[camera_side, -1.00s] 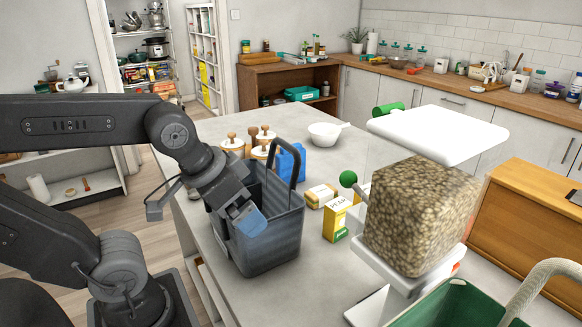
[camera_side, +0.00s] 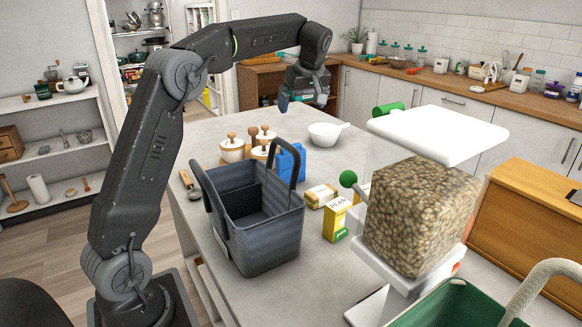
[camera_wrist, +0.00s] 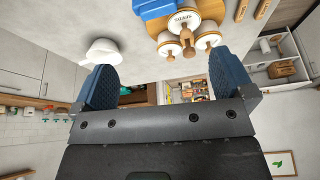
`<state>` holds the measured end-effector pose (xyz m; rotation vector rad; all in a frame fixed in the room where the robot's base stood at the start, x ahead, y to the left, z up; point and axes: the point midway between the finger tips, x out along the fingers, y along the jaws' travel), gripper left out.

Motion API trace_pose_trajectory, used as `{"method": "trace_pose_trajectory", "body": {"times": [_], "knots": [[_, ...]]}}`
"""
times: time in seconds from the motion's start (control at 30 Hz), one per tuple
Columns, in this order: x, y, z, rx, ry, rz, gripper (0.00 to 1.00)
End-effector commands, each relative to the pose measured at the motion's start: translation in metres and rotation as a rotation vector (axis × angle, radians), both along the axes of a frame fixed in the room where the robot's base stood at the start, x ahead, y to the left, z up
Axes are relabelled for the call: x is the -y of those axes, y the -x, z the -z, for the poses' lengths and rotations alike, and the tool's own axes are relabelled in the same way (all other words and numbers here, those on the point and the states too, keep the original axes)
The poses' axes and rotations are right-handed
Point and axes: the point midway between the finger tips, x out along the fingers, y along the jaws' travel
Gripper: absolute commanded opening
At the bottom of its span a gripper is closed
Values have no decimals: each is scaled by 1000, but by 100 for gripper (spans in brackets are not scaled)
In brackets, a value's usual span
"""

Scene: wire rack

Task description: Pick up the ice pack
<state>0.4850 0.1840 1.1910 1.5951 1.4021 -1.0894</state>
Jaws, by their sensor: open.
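A blue block that looks like the ice pack (camera_side: 291,162) stands on the grey counter behind the dark caddy, beside the wooden-knobbed jars. Part of it is hidden by the caddy's handle. A blue piece of it shows at the top edge of the wrist view (camera_wrist: 156,8). My gripper (camera_side: 301,98) is raised over the far part of the counter, behind the blue block and apart from it. In the wrist view, the blue-padded fingers of my gripper (camera_wrist: 162,72) are wide apart with nothing between them.
The dark caddy (camera_side: 270,240) has a raised handle and looks empty inside. Several white jars (camera_side: 232,150) stand left of the block, and a white bowl (camera_side: 324,134) right of it. A yellow box (camera_side: 335,220) and pebble-filled dispenser (camera_side: 420,215) stand to the right.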

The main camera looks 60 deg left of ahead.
Motion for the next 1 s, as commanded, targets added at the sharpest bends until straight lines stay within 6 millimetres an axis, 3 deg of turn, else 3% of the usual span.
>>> {"method": "trace_pose_trajectory", "body": {"times": [0.1, 0.27, 0.6, 1.0], "knots": [[-20, -10, 10, 2, -10, -96, 100], [-29, -13, 19, 4, -15, -138, 100], [-52, -13, 76, 3, -14, -135, 100], [-60, -14, 114, 2, -14, -133, 100]]}}
